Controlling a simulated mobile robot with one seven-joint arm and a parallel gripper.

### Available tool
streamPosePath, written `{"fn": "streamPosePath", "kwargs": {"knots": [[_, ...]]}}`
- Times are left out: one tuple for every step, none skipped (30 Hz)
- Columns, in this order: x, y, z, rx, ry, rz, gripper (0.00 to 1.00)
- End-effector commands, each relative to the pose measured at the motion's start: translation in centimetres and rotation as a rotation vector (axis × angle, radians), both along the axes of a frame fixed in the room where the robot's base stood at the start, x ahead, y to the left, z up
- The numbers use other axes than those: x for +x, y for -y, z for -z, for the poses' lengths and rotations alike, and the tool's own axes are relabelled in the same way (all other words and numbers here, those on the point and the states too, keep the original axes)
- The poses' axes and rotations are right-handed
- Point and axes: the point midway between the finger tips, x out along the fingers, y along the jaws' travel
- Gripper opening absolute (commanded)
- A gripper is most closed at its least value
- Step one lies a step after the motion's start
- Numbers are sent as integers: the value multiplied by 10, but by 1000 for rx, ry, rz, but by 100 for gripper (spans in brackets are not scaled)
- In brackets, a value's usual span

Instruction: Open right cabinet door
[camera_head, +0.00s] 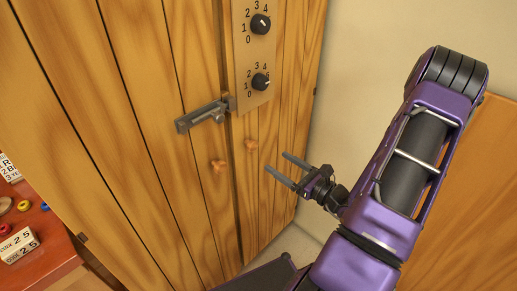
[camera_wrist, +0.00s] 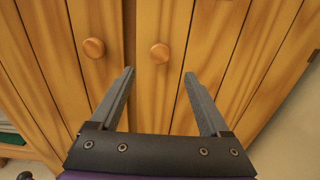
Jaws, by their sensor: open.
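The wooden cabinet has a wide left door (camera_head: 150,130) and a narrower-looking right door (camera_head: 270,180), both looking shut, with a dark seam between them. The right door's round wooden knob (camera_head: 251,145) also shows in the wrist view (camera_wrist: 160,53). The left door's knob (camera_head: 218,165) is beside it, across the seam (camera_wrist: 94,48). My gripper (camera_head: 277,162) is open and empty, its fingers pointing at the right door. In the wrist view the right knob lies just beyond the fingertips (camera_wrist: 159,73), roughly centred between them and apart from both.
A grey metal latch (camera_head: 205,115) lies across the left door near the seam; I cannot tell whether it is engaged. A panel with two black dials (camera_head: 260,82) is above the right knob. A red table (camera_head: 40,245) with small items stands left. A pale wall (camera_head: 370,60) is right.

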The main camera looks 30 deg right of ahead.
Motion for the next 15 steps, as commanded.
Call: {"fn": "streamPosePath", "kwargs": {"knots": [[11, -5, -1, 1, 2, -4, 80], [17, -8, 0, 0, 0, -5, 80], [25, -11, -1, 0, 1, -5, 80], [31, -13, -1, 1, 2, -4, 80], [37, -15, 0, 0, 1, -5, 80], [45, -18, 0, 0, 0, -4, 80], [50, -20, 0, 0, 1, -4, 80], [55, -21, 0, 0, 1, -3, 80], [61, -24, 0, 0, 1, -4, 80], [65, -25, 0, 0, 0, -3, 80], [69, -26, 0, 0, 0, -2, 80], [74, -28, 0, -1, 0, -3, 80], [77, -28, 0, -1, 0, -3, 80], [79, -29, 0, -1, 0, -2, 80], [82, -30, 0, 0, 0, -1, 80]]}}
